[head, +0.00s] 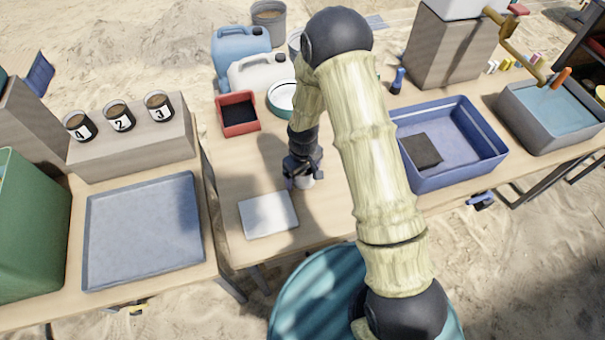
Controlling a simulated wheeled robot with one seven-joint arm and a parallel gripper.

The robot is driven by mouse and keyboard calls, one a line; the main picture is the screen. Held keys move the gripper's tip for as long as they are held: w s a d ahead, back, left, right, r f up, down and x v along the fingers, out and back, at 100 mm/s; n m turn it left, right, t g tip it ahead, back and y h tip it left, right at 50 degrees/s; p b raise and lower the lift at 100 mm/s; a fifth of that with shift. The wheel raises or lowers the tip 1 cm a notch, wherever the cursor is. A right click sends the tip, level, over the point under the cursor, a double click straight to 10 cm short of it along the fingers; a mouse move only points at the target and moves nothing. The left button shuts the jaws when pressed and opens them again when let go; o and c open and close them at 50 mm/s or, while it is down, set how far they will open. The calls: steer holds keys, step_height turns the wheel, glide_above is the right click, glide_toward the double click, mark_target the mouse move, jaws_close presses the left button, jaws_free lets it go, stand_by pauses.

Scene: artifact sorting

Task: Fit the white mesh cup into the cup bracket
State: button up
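My gripper (303,178) points down over the middle of the wooden table. A small whitish, round object (305,183) shows between and below its fingers; it may be the white mesh cup, but it is too small and covered to be sure. I cannot tell whether the fingers are closed on it or only around it, or whether it touches the table. I cannot make out a cup bracket; my arm hides part of the table to the right of the gripper.
A pale flat plate (268,214) lies in front of the gripper. Behind are a red bin (237,128), a green-rimmed white bowl (272,104) and jugs (240,50). A blue tub (450,183) stands right. A grey tray (100,240) and numbered cups (121,122) are left.

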steer(key=shift+d, duration=0.1)
steer(key=c, duration=1.1)
steer(key=shift+c, duration=0.2)
step_height(320, 180, up, 10)
